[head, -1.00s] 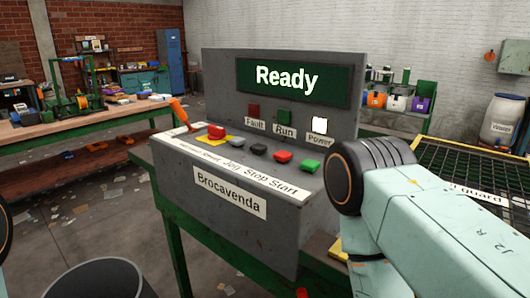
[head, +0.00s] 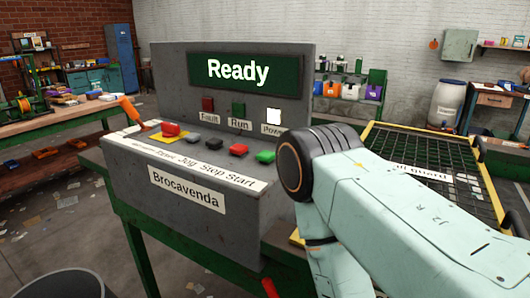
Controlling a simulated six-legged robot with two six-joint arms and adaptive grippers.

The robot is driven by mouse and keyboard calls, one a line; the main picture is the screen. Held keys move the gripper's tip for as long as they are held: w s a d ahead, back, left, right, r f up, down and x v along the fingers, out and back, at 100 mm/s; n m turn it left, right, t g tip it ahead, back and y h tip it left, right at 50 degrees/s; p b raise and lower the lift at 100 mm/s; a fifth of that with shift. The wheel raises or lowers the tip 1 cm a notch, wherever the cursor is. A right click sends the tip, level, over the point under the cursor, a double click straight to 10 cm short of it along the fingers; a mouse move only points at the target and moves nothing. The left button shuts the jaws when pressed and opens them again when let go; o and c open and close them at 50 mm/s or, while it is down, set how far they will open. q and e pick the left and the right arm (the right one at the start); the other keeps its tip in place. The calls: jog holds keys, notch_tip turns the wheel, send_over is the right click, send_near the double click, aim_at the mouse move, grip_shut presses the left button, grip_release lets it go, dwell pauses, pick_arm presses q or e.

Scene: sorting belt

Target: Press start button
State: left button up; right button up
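The green start button (head: 265,157) is at the right end of the button row on the grey control panel (head: 130,162), above the printed word Start. The panel's screen (head: 231,72) reads Ready. Of the lamps above the buttons, the white Power lamp (head: 273,116) looks lit, while the red Fault lamp (head: 208,104) and green Run lamp (head: 238,110) look dark. My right arm stands in front of the panel's right side, its rounded joint just right of the start button. Neither gripper shows in the head view.
Left of the start button are a red stop button (head: 238,150), dark buttons, a larger red button (head: 170,129) on yellow and an orange-handled lever (head: 130,110). A yellow-framed mesh guard (head: 380,137) lies right, behind my arm. A dark bin (head: 70,285) stands at the lower left.

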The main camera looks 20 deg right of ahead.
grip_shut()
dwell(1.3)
